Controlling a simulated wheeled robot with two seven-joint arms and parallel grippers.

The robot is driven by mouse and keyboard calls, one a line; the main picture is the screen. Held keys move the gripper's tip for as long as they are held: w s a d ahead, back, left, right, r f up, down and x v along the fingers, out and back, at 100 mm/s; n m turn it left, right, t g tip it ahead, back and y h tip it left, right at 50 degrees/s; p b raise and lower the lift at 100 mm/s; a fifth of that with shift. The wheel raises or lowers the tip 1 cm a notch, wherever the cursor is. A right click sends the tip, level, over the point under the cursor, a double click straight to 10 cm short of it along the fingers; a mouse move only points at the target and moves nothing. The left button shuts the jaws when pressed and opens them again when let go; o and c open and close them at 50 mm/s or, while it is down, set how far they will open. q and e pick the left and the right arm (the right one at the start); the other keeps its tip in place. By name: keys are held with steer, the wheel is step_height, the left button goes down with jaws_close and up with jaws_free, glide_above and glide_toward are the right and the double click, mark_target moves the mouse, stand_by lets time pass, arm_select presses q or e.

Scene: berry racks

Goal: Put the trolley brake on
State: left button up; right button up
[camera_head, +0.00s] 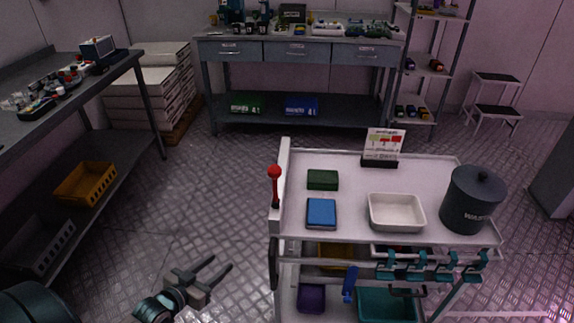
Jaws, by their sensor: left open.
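The white trolley (440,172) stands right of centre, with a top deck and lower shelves. A lever with a red knob (274,172) rises upright at its left end; it looks like the brake handle, but I cannot tell for sure. My left gripper (219,268) is at the lower left, open and empty, its fingers pointing up and right. It is apart from the trolley, lower in the picture than the red knob and left of it. My right gripper is out of view. The trolley's wheels are not in view.
On the trolley deck are a green box (323,180), a blue box (321,213), a white tray (396,226), a dark lidded bin (470,205) and a sign (382,145). Teal clips (430,269) hang along its front. Benches stand left and behind. The floor (210,190) between is clear.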

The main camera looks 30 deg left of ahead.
arm_select(q)
steer(key=d+r+m+t+h, duration=0.1)
steer(key=d+r+m+h, duration=0.1)
steer(key=r, duration=1.4)
steer(key=d+r+m+t+h, duration=0.1)
steer(key=d+r+h, duration=0.4)
steer(key=r, duration=1.1)
steer(key=shift+d+r+m+t, duration=0.3)
steer(key=shift+d+m, duration=0.4)
steer(key=shift+d, duration=0.2)
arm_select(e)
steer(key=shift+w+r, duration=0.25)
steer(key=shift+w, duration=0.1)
arm_select(q)
steer(key=shift+w, duration=0.1)
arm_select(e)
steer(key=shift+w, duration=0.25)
